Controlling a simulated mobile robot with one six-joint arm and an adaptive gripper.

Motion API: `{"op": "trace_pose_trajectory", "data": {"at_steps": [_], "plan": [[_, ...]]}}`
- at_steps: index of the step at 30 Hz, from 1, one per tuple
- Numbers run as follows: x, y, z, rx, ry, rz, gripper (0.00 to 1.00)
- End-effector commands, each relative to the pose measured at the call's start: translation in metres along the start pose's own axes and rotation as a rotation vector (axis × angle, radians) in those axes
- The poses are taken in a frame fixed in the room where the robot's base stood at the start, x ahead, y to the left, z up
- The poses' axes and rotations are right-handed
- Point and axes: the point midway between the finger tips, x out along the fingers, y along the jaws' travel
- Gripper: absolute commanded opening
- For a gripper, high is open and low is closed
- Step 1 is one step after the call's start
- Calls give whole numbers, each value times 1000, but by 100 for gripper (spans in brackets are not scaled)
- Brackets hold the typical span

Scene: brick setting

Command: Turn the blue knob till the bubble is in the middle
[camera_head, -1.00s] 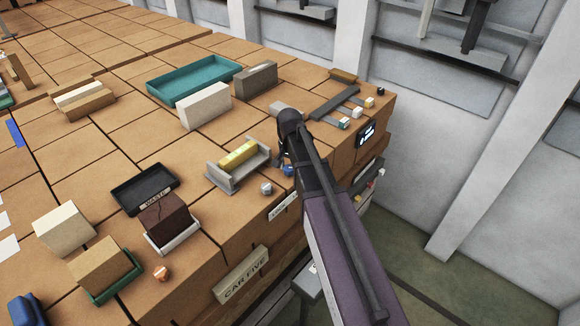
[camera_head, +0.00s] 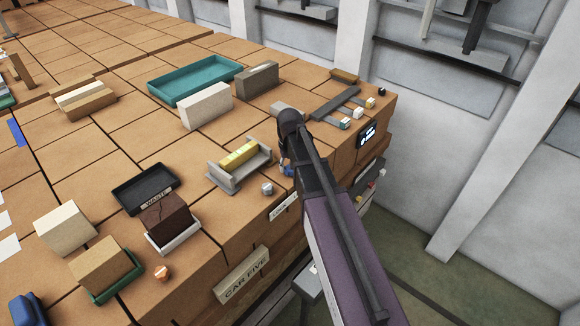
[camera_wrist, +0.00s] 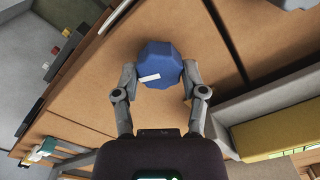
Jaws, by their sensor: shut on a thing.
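The blue knob (camera_wrist: 160,62) shows in the wrist view, many-sided, with a white mark on its face pointing slightly up to the right. My gripper (camera_wrist: 160,82) has one finger on each side of the knob and is shut on it. In the head view my arm covers most of the knob, with a bit of blue (camera_head: 287,170) showing beside the gripper (camera_head: 286,160). The yellow level vial (camera_head: 239,154) lies in a grey holder (camera_head: 222,182) left of my gripper. The bubble is too small to make out.
A small grey knob-like piece (camera_head: 267,188) stands close to the holder. A black tray (camera_head: 146,190), a teal tray (camera_head: 160,88) and several blocks stand on the brick-topped bench. A dark display (camera_head: 367,135) is on the bench edge at right.

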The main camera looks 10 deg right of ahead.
Motion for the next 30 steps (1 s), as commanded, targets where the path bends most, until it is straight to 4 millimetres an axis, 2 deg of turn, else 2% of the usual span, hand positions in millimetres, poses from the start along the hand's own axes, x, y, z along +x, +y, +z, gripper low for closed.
{"op": "trace_pose_trajectory", "data": {"at_steps": [8, 9, 12, 30], "plan": [[0, 0, 1, 0, -1, 0, 7], [0, 0, 1, 0, -1, 0, 61], [0, 0, 1, 1, -1, 0, 89], [0, 0, 0, 23, 0, 0, 89]]}}
